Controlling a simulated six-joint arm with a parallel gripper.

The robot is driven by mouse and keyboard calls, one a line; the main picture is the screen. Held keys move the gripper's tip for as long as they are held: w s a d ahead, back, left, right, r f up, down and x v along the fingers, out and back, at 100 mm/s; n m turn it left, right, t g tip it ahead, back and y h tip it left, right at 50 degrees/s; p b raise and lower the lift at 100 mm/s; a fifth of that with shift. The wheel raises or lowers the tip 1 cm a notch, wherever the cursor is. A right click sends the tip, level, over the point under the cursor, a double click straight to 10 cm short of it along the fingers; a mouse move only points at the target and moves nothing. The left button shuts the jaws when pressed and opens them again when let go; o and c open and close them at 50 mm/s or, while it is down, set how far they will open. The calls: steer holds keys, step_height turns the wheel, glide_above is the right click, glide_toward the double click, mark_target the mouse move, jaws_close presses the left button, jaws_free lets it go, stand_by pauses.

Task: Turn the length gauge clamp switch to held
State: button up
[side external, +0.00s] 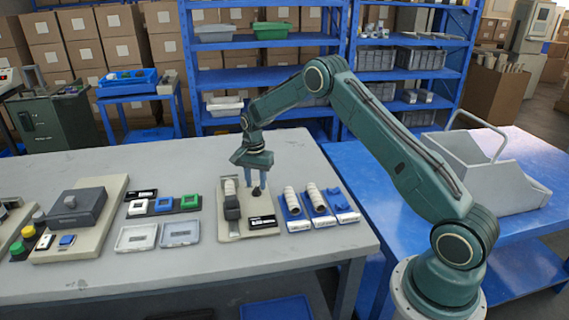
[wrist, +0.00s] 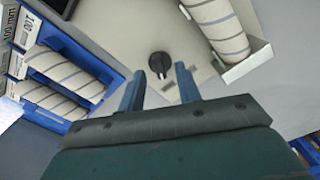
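The length gauge is a beige plate (side external: 232,234) on the table, with a striped roll (side external: 229,187) and a dark grey block (side external: 232,208) along its left side. The clamp switch is a small black round knob (wrist: 160,61) with a pale mark or slot at its lower edge in the wrist view. In the side view the dark knob (side external: 257,191) is small, and its setting cannot be read. My gripper (wrist: 158,82) points down over the plate, its two blue fingers apart and empty. The knob appears just beyond the fingertips, between their lines; contact is not visible.
Blue trays (side external: 318,207) with striped rolls stand right of the gauge. A black label plate (side external: 263,222) lies on its front right. Left are shallow trays (side external: 180,233), a row of coloured switches (side external: 164,205) and a grey boxy device (side external: 76,207). The table front is clear.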

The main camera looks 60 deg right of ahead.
mark_target(256, 188)
step_height(256, 188, up, 12)
steer(key=shift+r, duration=0.2)
stand_by(0.4)
steer(key=s+a+r+n+t, duration=0.1)
steer(key=s+a+r+n, duration=0.35)
steer(key=s+r, duration=0.4)
steer(key=s+a+r+n+t, duration=0.2)
steer(key=s+a+r+n, duration=0.1)
steer(key=s+a+r, duration=0.45)
steer(key=s+a+n+t, duration=0.1)
steer(key=s+n, duration=0.3)
steer(key=s, duration=0.7)
steer(key=s+a+n+t, duration=0.1)
steer(key=s+a+n, duration=0.1)
steer(key=s, duration=0.9)
steer(key=shift+a+f+n+t, duration=0.3)
steer(key=shift+a+f+n, duration=0.05)
steer(key=shift+n, duration=0.5)
